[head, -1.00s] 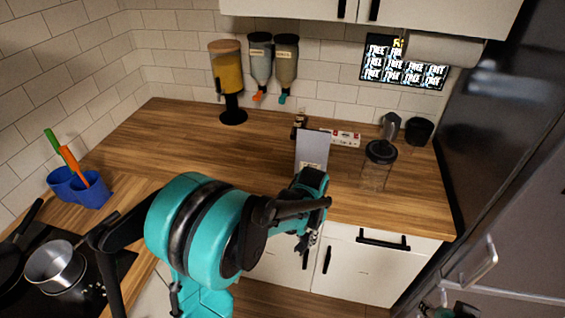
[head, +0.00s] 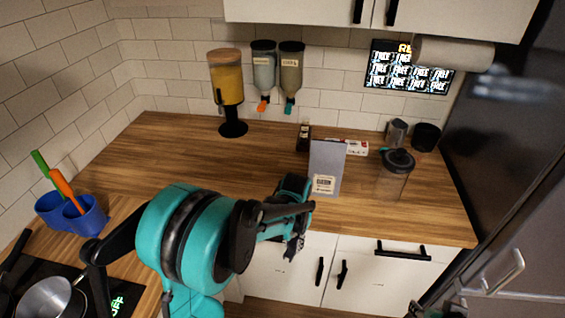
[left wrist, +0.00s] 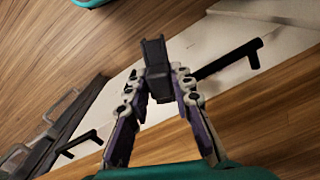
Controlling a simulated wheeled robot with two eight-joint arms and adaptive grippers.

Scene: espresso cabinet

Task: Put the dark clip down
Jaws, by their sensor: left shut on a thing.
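The dark clip (left wrist: 156,62) is a small black block in the left wrist view. My left gripper (left wrist: 160,88) is shut on it, with one finger on each side. In the head view my left gripper (head: 294,246) is by the front edge of the wooden counter (head: 190,155), in front of the cabinet doors. The clip cannot be made out there.
A grey upright box (head: 326,165) and a lidded clear jar (head: 395,175) stand near the counter's front right. A juice dispenser (head: 228,90) and dark cups (head: 426,137) stand behind. Blue utensil cups (head: 80,215) and a pot (head: 48,298) are at left. The counter's middle left is clear.

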